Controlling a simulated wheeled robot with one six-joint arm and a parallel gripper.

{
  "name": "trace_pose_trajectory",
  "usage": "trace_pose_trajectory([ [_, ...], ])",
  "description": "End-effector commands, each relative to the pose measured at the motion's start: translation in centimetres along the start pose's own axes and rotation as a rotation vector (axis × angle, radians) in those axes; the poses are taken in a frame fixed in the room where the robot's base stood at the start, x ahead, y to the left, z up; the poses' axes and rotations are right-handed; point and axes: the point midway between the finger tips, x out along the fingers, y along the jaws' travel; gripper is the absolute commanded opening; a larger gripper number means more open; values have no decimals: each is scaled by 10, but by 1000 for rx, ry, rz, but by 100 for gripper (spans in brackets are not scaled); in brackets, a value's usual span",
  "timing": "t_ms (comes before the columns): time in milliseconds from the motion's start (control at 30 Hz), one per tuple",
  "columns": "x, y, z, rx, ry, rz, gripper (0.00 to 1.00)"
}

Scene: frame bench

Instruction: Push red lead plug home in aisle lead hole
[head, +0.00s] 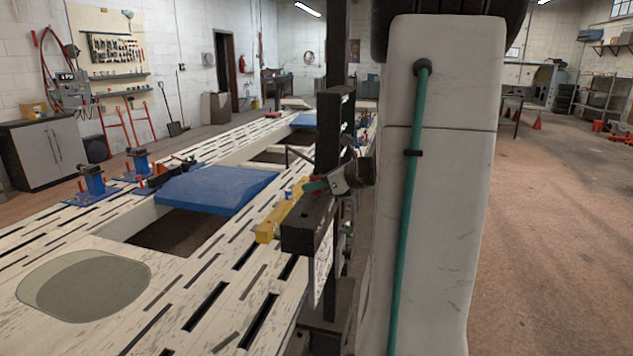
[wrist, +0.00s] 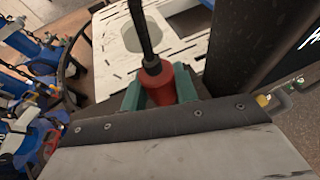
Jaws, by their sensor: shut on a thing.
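The red lead plug (wrist: 158,80) shows in the wrist view with a black lead (wrist: 141,28) running up from it. My gripper (wrist: 159,90) is shut on the plug, with a green fingertip on each side. In the head view my gripper (head: 318,186) is just above a dark box-shaped block (head: 308,228) at the bench's right edge. The plug is too small and covered there to make out clearly. I cannot pick out the aisle lead hole in either view, so I cannot tell whether the plug touches it.
A yellow block (head: 269,230) lies beside the dark block. A dark upright post (head: 328,130) stands close behind my gripper. The slotted bench (head: 190,262) carries a blue pad (head: 215,188) and blue clamps (head: 93,182). Open floor (head: 555,230) lies to the right.

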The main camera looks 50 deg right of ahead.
Motion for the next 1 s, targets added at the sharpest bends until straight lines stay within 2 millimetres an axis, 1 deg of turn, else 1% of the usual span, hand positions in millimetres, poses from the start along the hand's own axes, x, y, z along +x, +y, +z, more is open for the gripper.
trace_pose_trajectory([
  [467,4,0,-11,0,0,0,6],
  [500,4,0,-10,0,0,-1,38],
  [567,4,0,-10,0,0,0,54],
  [867,3,0,-10,0,0,-1,55],
  [967,-6,-1,-10,-1,0,-3,55],
  [1000,-11,-1,-10,-1,-1,-4,55],
])
